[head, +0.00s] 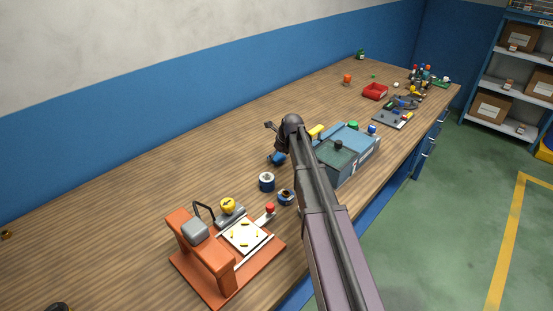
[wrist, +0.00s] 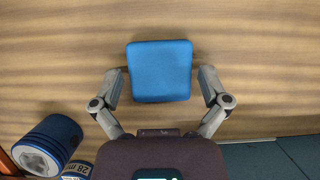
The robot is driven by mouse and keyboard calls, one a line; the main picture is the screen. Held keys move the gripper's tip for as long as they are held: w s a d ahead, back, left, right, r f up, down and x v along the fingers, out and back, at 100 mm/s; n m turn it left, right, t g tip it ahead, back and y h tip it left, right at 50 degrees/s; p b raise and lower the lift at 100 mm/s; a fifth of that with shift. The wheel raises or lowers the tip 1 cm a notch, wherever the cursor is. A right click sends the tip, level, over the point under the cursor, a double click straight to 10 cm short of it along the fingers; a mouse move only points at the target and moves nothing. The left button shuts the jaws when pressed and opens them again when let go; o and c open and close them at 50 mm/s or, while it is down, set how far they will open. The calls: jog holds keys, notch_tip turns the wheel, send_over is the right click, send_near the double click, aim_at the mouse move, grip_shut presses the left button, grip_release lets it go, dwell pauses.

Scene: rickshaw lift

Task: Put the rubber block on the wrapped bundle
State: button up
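A blue block with rounded corners, which I take to be the rubber block (wrist: 160,72), lies on the wooden bench in the wrist view. In the head view a small part of it (head: 277,158) shows beside the end of my arm. My gripper (wrist: 161,76) is open, with one finger on each side of the block. Gaps show between the fingers and the block, and I cannot tell how far above the bench the fingertips are. I cannot make out which thing is the wrapped bundle; part of the bench is hidden behind my arm.
Blue cylinders, one here (head: 267,182), stand near an orange stand (head: 205,262) with a white plate. A blue-grey box (head: 351,140) is right of my arm. A red bin (head: 375,91) and small items lie farther back.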

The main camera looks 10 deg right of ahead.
aim_at(277, 156)
jog(key=c, duration=0.7)
jog(key=shift+r, duration=0.2)
notch_tip(277, 156, up, 10)
jog(key=p, duration=1)
jog(key=shift+f, duration=0.2)
